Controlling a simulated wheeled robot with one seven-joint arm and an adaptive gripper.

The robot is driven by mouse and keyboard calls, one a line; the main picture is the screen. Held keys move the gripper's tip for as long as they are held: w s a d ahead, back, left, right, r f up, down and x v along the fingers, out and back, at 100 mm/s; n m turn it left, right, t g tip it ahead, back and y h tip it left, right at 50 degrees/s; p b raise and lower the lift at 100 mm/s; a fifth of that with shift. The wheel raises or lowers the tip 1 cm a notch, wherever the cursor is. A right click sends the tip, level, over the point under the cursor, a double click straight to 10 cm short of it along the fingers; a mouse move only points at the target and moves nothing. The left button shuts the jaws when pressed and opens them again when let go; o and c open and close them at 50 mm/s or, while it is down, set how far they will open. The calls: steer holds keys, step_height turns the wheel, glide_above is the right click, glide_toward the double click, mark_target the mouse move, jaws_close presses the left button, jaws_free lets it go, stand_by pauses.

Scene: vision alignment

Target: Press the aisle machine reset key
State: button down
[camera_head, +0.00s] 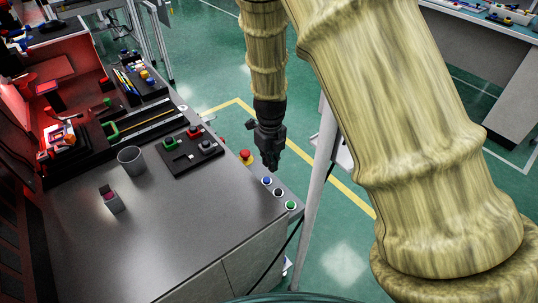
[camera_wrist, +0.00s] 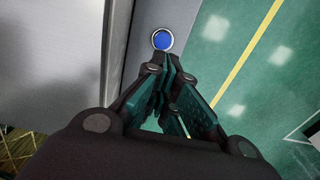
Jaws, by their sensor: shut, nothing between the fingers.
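A row of round push buttons sits on the narrow edge panel of the grey machine table: a blue one (camera_head: 266,181), a black one (camera_head: 278,193) and a green one (camera_head: 290,205). A red mushroom button on yellow (camera_head: 246,156) is further along the same edge. No label marking a reset key can be read. My gripper (camera_head: 271,167) is shut and empty, pointing down close to the blue button. In the wrist view my fingertips (camera_wrist: 172,62) come together just below the blue button (camera_wrist: 163,39) in the picture. Whether they touch it cannot be told.
The grey tabletop (camera_head: 160,240) holds a grey cup (camera_head: 131,160), a small block (camera_head: 110,199) and a black tray with coloured-ringed pieces (camera_head: 190,152). A pale post (camera_head: 316,190) stands right of the panel. Green floor with a yellow line (camera_head: 325,175) lies beyond.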

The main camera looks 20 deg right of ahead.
mark_target(270, 185)
step_height(270, 185, down, 8)
steer(key=shift+r, duration=0.15)
stand_by(0.6)
